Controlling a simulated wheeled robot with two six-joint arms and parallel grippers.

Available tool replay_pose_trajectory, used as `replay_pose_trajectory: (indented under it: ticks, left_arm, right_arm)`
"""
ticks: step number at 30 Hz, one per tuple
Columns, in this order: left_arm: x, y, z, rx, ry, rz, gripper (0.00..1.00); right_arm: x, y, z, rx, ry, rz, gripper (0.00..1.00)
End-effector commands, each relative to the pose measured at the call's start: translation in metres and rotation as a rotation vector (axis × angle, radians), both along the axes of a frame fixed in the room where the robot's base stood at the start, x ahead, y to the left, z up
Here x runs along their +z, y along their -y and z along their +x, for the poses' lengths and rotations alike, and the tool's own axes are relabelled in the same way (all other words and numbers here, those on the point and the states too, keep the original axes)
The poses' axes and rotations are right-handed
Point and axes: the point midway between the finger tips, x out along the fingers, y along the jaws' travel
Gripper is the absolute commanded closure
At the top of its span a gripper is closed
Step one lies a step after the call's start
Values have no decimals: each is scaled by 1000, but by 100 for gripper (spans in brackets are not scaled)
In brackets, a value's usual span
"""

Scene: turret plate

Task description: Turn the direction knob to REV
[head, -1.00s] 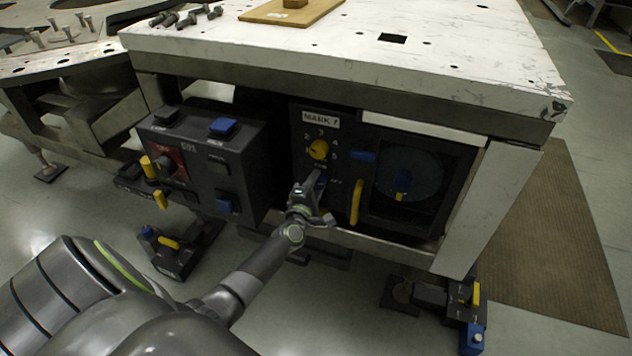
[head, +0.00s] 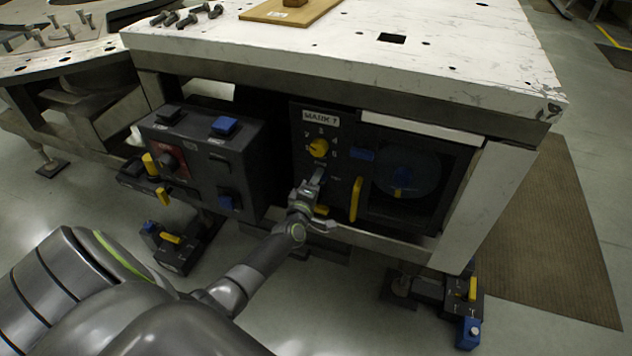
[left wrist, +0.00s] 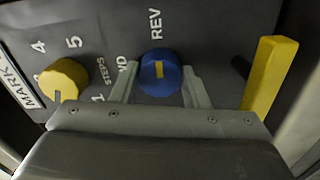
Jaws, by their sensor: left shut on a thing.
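The direction knob (left wrist: 160,73) is a round blue knob with a yellow mark, on the dark MARK 7 panel (head: 345,140). In the left wrist view its yellow mark lines up with the REV label (left wrist: 155,23) above it. The FWD label (left wrist: 128,76) is at the knob's left, partly hidden by a finger. My left gripper (left wrist: 160,88) is shut on the knob, one finger on each side. In the head view my left gripper (head: 315,180) is at the panel's lower part and hides most of the knob. My right gripper is not in view.
A yellow numbered selector knob (head: 318,148) sits just above on the panel. A yellow handle (head: 356,199) stands upright to the right, beside a dark window. A grey control box (head: 205,165) is to the left. A white tabletop (head: 460,75) overhangs the panel.

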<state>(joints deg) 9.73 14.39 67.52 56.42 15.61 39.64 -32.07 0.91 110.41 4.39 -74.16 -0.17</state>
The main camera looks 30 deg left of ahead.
Motion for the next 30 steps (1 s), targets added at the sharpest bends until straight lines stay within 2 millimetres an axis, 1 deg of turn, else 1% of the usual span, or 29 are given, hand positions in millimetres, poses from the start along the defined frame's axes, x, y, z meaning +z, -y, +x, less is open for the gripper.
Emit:
replay_pose_trajectory:
  ticks: [6,7,11,19,23,24,26,29,30]
  left_arm:
    - [-2,0,-1,-1,-5,2,82]
    - [-2,0,-1,-1,-5,2,55]
    - [-1,0,0,0,-4,1,38]
    - [0,0,0,-1,-1,1,37]
    - [0,1,-5,-1,-2,-1,37]
    - [-1,2,-9,0,-3,-1,37]
    - [0,4,-15,0,-3,-1,37]
    - [1,7,-30,0,-3,-1,37]
    - [0,9,-39,0,-5,-1,37]
  right_arm:
    - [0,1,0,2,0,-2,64]
    - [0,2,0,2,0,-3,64]
    - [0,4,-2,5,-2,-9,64]
    - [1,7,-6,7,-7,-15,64]
    - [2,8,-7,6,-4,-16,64]
    - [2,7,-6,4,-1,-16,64]
    - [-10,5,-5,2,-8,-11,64]
    - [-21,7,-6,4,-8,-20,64]
    - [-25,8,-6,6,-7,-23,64]
